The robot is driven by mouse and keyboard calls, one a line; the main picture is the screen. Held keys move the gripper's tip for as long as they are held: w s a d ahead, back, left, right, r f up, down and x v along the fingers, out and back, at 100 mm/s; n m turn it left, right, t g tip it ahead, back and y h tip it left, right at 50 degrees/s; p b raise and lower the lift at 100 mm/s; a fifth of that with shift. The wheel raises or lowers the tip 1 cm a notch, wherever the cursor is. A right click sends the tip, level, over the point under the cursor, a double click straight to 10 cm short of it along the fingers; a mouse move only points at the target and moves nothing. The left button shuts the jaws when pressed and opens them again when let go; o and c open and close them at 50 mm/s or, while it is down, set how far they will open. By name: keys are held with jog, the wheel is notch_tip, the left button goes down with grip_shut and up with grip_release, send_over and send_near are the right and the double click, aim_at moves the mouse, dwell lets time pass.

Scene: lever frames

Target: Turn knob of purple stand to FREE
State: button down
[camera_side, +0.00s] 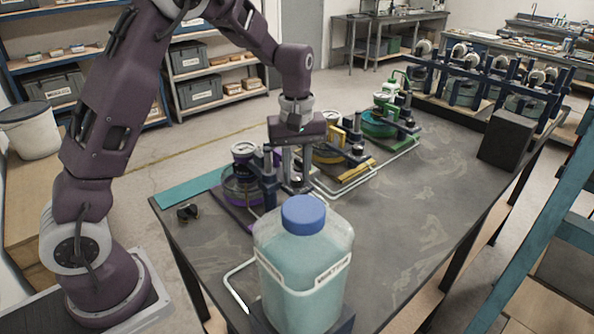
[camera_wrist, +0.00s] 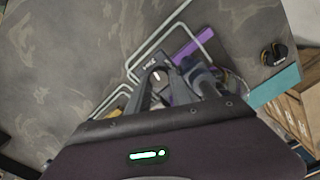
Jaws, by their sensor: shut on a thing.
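The purple stand (camera_side: 234,212) is at the near left of the bench, with a purple-topped part and a clear round bowl on it. Its purple base also shows in the wrist view (camera_wrist: 194,42). My gripper (camera_side: 298,182) points straight down at the stand's right side, its fingers shut around the knob. In the wrist view the knob (camera_wrist: 158,75) is a dark round piece with a pale pointer mark, between the fingertips. A small dark label plate (camera_wrist: 149,62) with pale lettering lies beside it; I cannot read the lettering. In the side view the fingers mostly hide the knob.
A yellow stand (camera_side: 345,160) and a green stand (camera_side: 385,125) stand farther back, with pale bent rods beside them. A large blue-capped jug (camera_side: 302,265) stands in front. A small black object (camera_side: 188,212) lies near the left edge.

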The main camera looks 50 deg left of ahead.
jog(key=shift+n, duration=0.6)
jog(key=c, duration=1.4)
grip_release()
jog(key=shift+r, duration=0.1)
jog(key=shift+c, duration=0.2)
